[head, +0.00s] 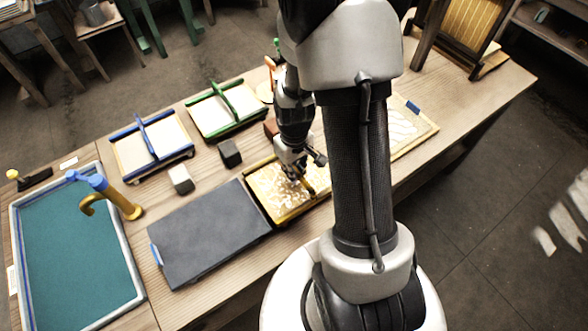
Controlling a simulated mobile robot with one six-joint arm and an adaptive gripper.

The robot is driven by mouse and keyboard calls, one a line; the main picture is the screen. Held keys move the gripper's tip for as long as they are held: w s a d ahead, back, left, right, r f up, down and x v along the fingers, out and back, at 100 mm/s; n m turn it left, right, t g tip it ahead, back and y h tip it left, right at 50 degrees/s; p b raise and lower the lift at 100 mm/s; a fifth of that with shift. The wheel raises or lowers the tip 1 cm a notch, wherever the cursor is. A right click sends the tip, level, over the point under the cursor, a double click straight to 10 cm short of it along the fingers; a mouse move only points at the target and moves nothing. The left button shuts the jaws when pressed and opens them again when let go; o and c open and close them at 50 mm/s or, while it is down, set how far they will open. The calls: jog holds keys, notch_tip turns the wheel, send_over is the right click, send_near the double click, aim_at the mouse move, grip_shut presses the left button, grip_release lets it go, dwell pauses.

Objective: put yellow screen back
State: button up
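A yellow-framed flat screen or tray (266,212) lies on the wooden table, just right of the dark grey slab. Its surface is yellow with whitish patches. My gripper (295,176) points down over its far middle part. The fingers look close to or at its surface, but I cannot tell whether they touch it. Their opening is too small to make out. My arm covers its right end. Another yellow panel with fine stripes (458,32) stands in a dark wooden rack (432,38) at the top right.
A dark grey slab (208,232) and a teal basin (75,250) with a brass tap (122,203) are at left. Blue-framed (150,142) and green-framed (226,106) trays stand behind small blocks (230,153). A pale board (405,125) lies right of my arm. Bare table shows further right.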

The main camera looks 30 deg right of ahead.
jog(key=o, duration=0.4)
jog(key=shift+r, duration=0.15)
notch_tip(320, 180, up, 12)
jog(key=p, duration=0.5)
notch_tip(320, 180, up, 13)
jog(key=t, duration=0.2)
send_over(294, 167)
jog(key=s+a, duration=0.4)
jog(key=a, duration=0.2)
jog(key=s+a+r+t, duration=0.1)
jog(key=s+r, duration=0.1)
jog(key=s, duration=0.1)
jog(key=s+a+r, duration=0.2)
jog(key=s+r, duration=0.1)
jog(key=s+a+r+t, duration=0.1)
jog(key=s+r, duration=0.1)
jog(key=s, duration=0.1)
jog(key=shift+s+a+r+t, duration=0.3)
jog(key=shift+a, duration=0.05)
